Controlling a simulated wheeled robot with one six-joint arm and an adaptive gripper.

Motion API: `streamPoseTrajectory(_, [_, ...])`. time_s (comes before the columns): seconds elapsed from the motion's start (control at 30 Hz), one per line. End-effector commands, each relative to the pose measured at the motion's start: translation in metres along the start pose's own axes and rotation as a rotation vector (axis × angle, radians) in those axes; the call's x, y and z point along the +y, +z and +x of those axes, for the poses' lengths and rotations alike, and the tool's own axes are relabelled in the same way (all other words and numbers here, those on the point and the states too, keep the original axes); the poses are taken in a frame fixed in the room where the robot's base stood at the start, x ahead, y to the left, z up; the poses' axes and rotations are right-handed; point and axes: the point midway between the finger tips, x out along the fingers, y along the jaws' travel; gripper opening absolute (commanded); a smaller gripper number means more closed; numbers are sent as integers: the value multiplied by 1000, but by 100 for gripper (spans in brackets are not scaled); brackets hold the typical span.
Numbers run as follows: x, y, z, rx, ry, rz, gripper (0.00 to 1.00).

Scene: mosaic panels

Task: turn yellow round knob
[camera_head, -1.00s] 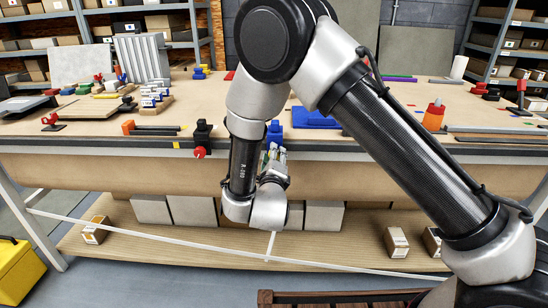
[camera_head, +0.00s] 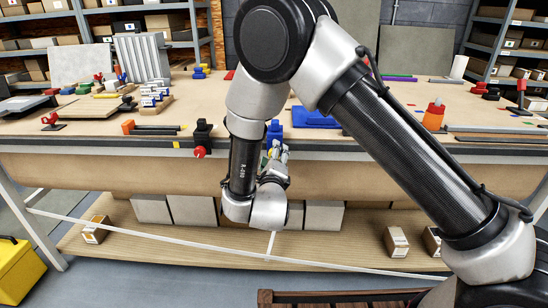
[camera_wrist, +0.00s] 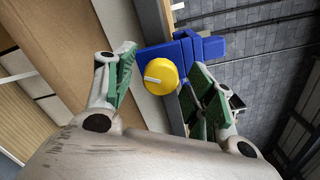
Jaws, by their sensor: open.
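The yellow round knob (camera_wrist: 161,76) shows in the wrist view, with a white pointer bar on its face. It sits on the front of a blue body (camera_wrist: 190,50) fixed at the table edge. My gripper (camera_wrist: 163,90) is open, one green-padded finger to the left of the knob and the other to the right. Both fingers look apart from the knob. In the head view the blue body (camera_head: 274,131) stands at the table edge just above my gripper (camera_head: 274,165). There my arm and gripper hide most of the knob.
A black device with a red knob (camera_head: 200,152) is at the table edge to the left. A blue panel (camera_head: 316,117) lies on the table (camera_head: 350,145) to the right. Cartons stand on the lower shelf (camera_head: 340,250). The space before the table edge is clear.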

Motion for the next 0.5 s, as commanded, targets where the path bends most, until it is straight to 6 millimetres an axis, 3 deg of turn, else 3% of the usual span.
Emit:
streamPoseTrajectory(0.17, [1,1,-18,-2,3,-1,55])
streamPoseTrajectory(0.5, [1,1,-92,-3,3,-1,55])
